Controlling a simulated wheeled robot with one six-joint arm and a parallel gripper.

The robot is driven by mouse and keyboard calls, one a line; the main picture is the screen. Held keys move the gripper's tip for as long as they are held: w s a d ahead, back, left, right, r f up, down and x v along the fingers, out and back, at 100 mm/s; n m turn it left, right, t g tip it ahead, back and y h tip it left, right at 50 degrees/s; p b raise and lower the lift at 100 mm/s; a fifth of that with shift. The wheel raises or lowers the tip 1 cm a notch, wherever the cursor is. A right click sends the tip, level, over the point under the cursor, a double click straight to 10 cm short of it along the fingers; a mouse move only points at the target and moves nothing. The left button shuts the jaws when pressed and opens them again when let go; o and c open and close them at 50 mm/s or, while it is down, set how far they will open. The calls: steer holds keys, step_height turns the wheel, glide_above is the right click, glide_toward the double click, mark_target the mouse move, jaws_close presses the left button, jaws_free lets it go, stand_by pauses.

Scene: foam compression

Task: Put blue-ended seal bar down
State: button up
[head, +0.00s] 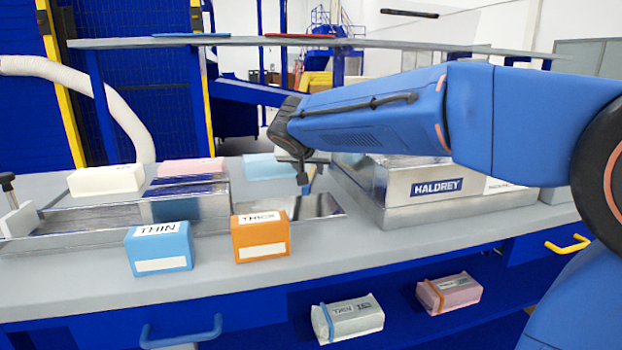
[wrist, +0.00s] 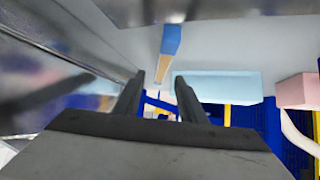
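The blue-ended seal bar (head: 304,184) shows below my gripper in the head view, its blue end toward me. In the wrist view the bar (wrist: 170,42) has a blue end and a narrow tan part, which appears in the gap between my fingertips. My gripper (head: 306,160) is low over the bench beside the silver HALDREY machine. In the wrist view my gripper (wrist: 158,78) has its two dark fingers apart, with clear space on both sides of the bar. The bar seems to rest on the grey surface; its exact contact is unclear.
A pale blue foam block (head: 268,166), a pink block (head: 190,167) and a white block (head: 106,180) lie at the back. The THIN box (head: 160,250) and an orange THICK box (head: 261,238) stand in front. The HALDREY machine (head: 400,190) is close on the right.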

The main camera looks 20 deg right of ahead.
mark_target(311, 174)
steer(key=shift+x, duration=2.75)
steer(key=shift+w+a+r, duration=0.1)
steer(key=shift+a, duration=0.05)
steer(key=shift+c, duration=0.7)
jaws_close()
